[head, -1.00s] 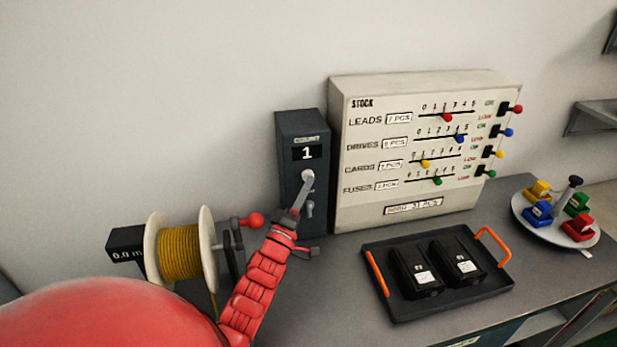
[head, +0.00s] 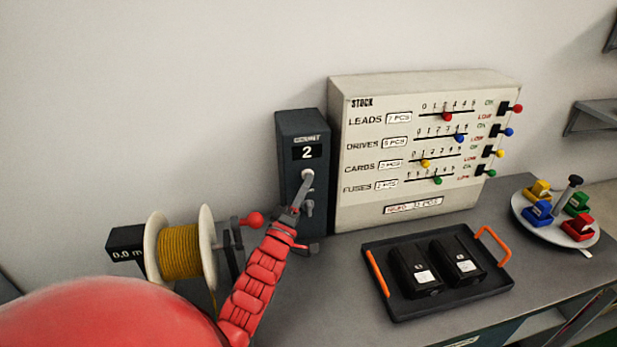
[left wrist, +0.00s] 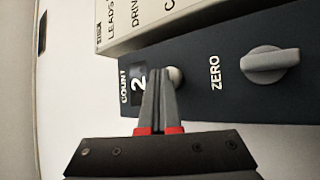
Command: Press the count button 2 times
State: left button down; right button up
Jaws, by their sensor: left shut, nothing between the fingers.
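The dark counter box (head: 291,135) stands at the back of the bench. Its display (head: 307,152) reads 2, and the same 2 shows in the left wrist view (left wrist: 139,83). The round pale count button (head: 308,174) is on the front face under the display; it also shows in the left wrist view (left wrist: 175,75). My left gripper (head: 304,186) is shut and empty, with its fingertips at the button. In the left wrist view the tips (left wrist: 158,72) overlap the button's edge; I cannot tell whether they touch it. My right gripper is not in view.
A grey ZERO knob (left wrist: 263,64) sits below the button. A yellow wire spool (head: 180,254) with a red-knobbed crank stands at left. The stock board (head: 385,205) stands just right of the counter. A black tray (head: 408,310) and a round carousel (head: 556,234) lie further right.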

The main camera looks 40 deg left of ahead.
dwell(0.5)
pick_arm(q)
jog(key=shift+s+d+p, duration=0.35)
jog(key=shift+s+d, duration=0.2)
jog(key=shift+d, duration=0.1)
jog(key=s+d+p, duration=0.1)
jog(key=s+d, duration=0.2)
jog(key=shift+s+d, duration=0.1)
jog(key=shift+d, duration=0.25)
dwell(0.9)
